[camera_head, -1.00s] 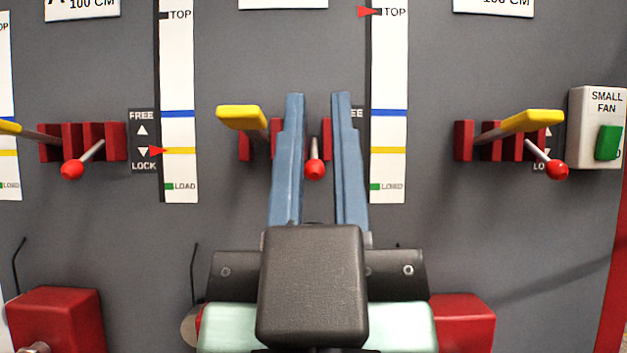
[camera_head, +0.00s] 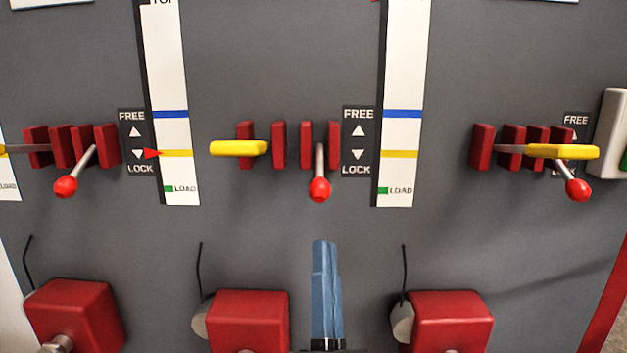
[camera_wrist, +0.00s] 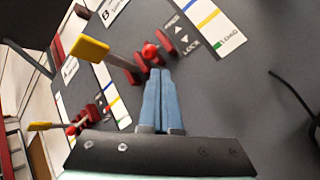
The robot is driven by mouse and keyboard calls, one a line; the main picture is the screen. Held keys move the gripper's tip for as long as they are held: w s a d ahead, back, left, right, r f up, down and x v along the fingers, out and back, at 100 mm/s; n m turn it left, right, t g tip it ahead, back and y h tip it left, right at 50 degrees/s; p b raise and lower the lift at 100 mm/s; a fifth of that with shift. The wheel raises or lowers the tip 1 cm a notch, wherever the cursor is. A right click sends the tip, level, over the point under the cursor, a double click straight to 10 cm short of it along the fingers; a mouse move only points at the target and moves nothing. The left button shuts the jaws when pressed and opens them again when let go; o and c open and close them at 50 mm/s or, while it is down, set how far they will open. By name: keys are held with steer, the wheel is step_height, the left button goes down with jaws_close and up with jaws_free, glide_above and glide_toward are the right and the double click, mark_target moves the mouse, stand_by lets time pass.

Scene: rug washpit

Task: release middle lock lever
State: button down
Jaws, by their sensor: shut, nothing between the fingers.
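The middle lock lever (camera_head: 319,188) is a short metal rod with a red ball end. It angles down from between red plates, toward the LOCK mark of the FREE/LOCK label (camera_head: 358,142) on its right. My gripper (camera_head: 323,245) has blue fingers, shut together and empty. In the head view its tips are below the red ball, with a gap in the picture. In the wrist view the red ball (camera_wrist: 150,51) shows just beyond the fingertips (camera_wrist: 160,72); I cannot tell whether they touch.
A yellow-ended handle (camera_head: 238,148) sticks out left of the middle lever. Similar red-ball levers stand at left (camera_head: 66,186) and right (camera_head: 578,189). Red boxes (camera_head: 248,318) with thin black wires line the lower panel.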

mark_target(320, 170)
steer(key=f+n+y, duration=0.1)
steer(key=n, duration=0.1)
steer(key=a+f+n+y+p, duration=0.1)
steer(key=n, duration=0.2)
steer(key=f+n+g+y, duration=0.1)
steer(key=f+n, duration=0.1)
steer(key=shift+w+a+n, duration=0.3)
steer(key=shift+w+a, duration=0.05)
steer(key=w+r+p, duration=0.4)
steer(key=r+p, duration=0.4)
steer(key=shift+w+d+p, duration=0.15)
steer(key=shift+w+p, duration=0.15)
steer(key=shift+r, duration=0.1)
steer(key=shift+r+p, duration=0.2)
steer(key=shift+p, duration=0.35)
